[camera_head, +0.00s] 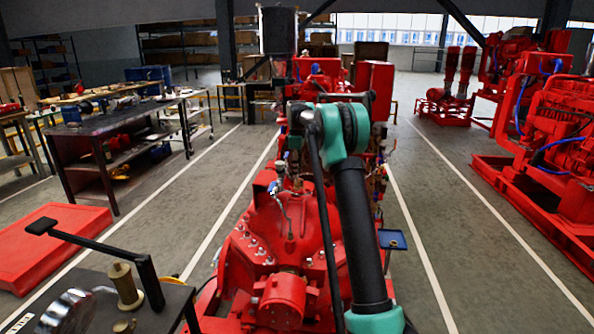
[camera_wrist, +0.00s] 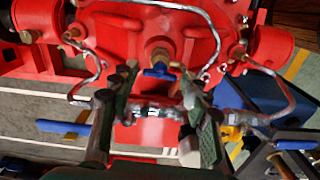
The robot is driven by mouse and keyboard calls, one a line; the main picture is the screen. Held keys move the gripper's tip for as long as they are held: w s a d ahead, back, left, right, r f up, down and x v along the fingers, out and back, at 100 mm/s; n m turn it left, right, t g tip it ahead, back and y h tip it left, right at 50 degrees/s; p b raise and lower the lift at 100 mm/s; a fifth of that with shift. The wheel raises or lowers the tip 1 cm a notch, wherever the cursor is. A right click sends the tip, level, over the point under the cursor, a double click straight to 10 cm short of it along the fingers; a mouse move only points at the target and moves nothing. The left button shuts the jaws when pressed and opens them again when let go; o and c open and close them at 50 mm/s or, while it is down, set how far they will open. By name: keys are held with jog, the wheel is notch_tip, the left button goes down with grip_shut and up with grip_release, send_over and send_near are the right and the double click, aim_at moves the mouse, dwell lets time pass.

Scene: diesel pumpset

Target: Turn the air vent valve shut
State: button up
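In the wrist view a small valve with a blue handle (camera_wrist: 158,71) and a brass body (camera_wrist: 158,54) sits on the red pump casing (camera_wrist: 120,40). I cannot tell for sure that it is the air vent valve. My gripper (camera_wrist: 158,84) is open, with one finger on each side of the handle's line and the handle just beyond the fingertips. Contact with the handle does not show. In the head view my arm hides the gripper. A blue-handled fitting (camera_head: 273,187) with a thin tube stands on the red pump (camera_head: 270,240) there.
Thin metal pipes (camera_wrist: 92,75) run on both sides of the fingers. Blue levers show at left (camera_wrist: 62,128) and right (camera_wrist: 295,145). A small blue tray (camera_head: 392,239) stands right of the pump. A dark workbench (camera_head: 110,125) is at left; the floor lanes are clear.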

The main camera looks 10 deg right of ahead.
jog(key=c, duration=0.8)
jog(key=shift+m, duration=0.4)
jog(key=m, duration=0.7)
jog(key=shift+m, duration=0.3)
jog(key=m, duration=0.4)
jog(key=shift+m, duration=2.2)
